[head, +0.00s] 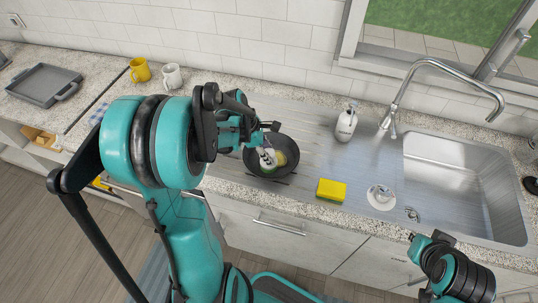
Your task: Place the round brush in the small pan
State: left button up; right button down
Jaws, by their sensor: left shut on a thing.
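The small black pan (256,166) sits on the counter left of the sink, partly hidden by my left arm. My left gripper (267,157) reaches down into the pan's opening and is shut on a small yellowish thing (289,150), which looks like the round brush. It is inside the pan's rim; I cannot tell whether it touches the bottom. My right gripper (425,243) is at the lower right, in front of the counter, away from the pan; its fingers are too small to read.
A yellow-green sponge (331,190) and a round white-and-metal piece (381,196) lie right of the pan. A soap bottle (347,122) stands behind, beside the faucet (420,75) and sink (455,165). Yellow (140,70) and white (172,76) mugs and a grey tray (44,84) are at left.

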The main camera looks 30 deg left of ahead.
pick_arm(q)
jog(key=shift+r, duration=0.1)
jog(key=o, duration=1.2)
jog(key=shift+c, duration=0.2)
jog(key=p+v, duration=0.3)
jog(key=v, duration=0.9)
jog(key=s+d+r+m+t+y, duration=0.1)
jog(key=s+d+m+t+y, duration=0.1)
jog(key=s+d+m, duration=0.2)
jog(key=s+d+r+m+t+y, duration=0.2)
jog(key=d+m, duration=0.8)
jog(key=m, duration=1)
jog(key=shift+s+d+t, duration=0.3)
jog(key=shift+s+t, duration=0.1)
jog(key=shift+s, duration=0.75)
